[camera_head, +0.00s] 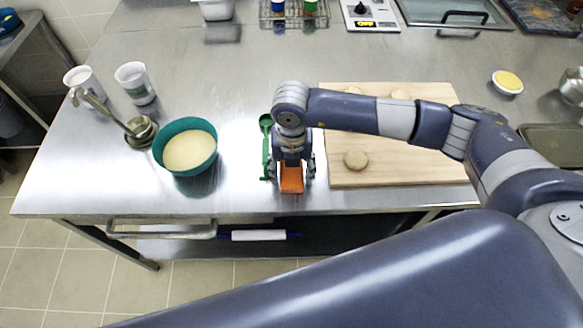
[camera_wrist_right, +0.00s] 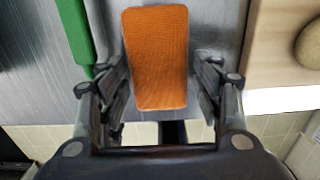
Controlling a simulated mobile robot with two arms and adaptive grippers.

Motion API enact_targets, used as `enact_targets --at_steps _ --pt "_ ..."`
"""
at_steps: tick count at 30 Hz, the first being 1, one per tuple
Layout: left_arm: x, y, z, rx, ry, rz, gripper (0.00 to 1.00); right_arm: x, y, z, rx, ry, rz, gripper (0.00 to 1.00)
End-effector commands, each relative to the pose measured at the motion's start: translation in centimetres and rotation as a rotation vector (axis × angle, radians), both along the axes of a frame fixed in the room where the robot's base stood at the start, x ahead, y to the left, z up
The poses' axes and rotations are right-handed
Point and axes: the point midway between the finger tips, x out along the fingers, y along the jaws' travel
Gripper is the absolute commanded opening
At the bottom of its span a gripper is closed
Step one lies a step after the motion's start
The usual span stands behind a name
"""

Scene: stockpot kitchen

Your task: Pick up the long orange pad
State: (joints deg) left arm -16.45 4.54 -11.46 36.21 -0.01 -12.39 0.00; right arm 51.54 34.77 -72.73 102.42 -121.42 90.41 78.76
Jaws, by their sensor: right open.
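The long orange pad (camera_wrist_right: 157,58) lies on the steel counter in the right wrist view, its long side running away from my right gripper. In the head view the pad (camera_head: 291,179) shows near the counter's front edge, partly hidden under my right gripper (camera_head: 291,175). In the right wrist view my right gripper (camera_wrist_right: 160,95) is open, with one finger on each side of the pad's near part. I cannot tell whether the fingers touch it. My left gripper is not in view.
A green utensil (camera_head: 266,148) lies close left of the pad. A wooden board (camera_head: 440,165) with dough pieces is close on the right. A teal bowl (camera_head: 187,133) of pale batter, a ladle (camera_head: 140,131) and white cups stand further left. The counter's front edge is near.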

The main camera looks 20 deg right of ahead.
Motion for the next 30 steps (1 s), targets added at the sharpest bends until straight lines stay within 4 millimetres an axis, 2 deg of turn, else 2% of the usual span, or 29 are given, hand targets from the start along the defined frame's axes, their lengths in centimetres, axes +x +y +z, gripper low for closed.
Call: enact_targets --at_steps 5,9,10,13,14,23,26,30 --pt "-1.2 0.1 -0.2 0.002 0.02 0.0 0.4 0.0 0.0 0.0 0.001 -0.001 0.0 0.6" --pt "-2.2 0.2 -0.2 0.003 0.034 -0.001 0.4 0.0 0.0 0.0 0.001 -0.001 0.0 0.28" --pt "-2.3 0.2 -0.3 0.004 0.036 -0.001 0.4 0.0 0.0 0.0 0.001 -0.001 0.0 0.26" --pt "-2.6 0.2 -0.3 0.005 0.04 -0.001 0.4 0.0 0.1 0.0 0.001 -0.001 0.0 0.26" --pt "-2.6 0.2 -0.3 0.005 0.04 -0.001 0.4 0.0 0.1 0.0 0.001 -0.001 0.0 0.22" --pt "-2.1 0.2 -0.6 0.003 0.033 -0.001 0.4 0.1 0.1 0.5 0.002 -0.004 -0.001 0.22" --pt "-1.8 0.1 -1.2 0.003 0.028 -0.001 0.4 0.1 0.1 1.3 0.002 -0.005 0.0 0.22" --pt "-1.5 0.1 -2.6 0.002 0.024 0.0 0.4 0.1 0.0 3.4 0.002 -0.008 0.002 0.22"
